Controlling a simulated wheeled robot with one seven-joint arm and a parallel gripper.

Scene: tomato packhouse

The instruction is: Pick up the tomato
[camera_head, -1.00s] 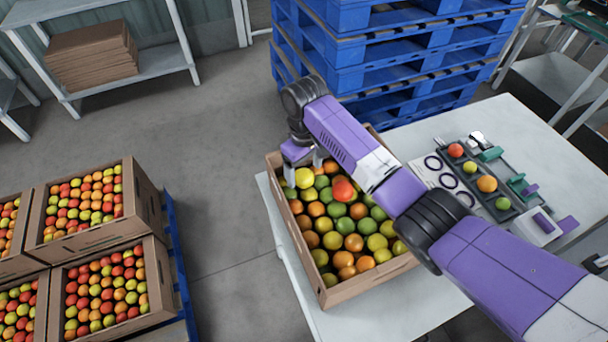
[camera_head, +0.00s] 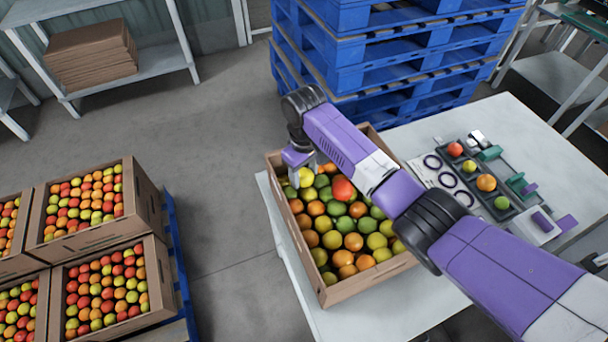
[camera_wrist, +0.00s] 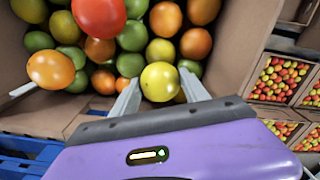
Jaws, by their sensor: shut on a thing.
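A yellow tomato (camera_head: 306,178) sits at the far left corner of an open cardboard box (camera_head: 352,288) filled with green, orange and yellow tomatoes. My gripper (camera_head: 304,174) reaches down over that corner from above. In the wrist view, its two grey fingers are shut on the yellow tomato (camera_wrist: 160,82), one on each side. The tomato is still among the others at the box wall; whether it touches those below is hidden. A red tomato (camera_head: 343,190) lies higher in the pile and shows large in the wrist view (camera_wrist: 100,15).
The box stands on a white table (camera_head: 520,125). A dark tray (camera_head: 482,183) with several fruits is on the table at right. Blue pallets (camera_head: 385,50) are stacked behind. Full cardboard boxes (camera_head: 150,200) stand at left, with clear grey floor between.

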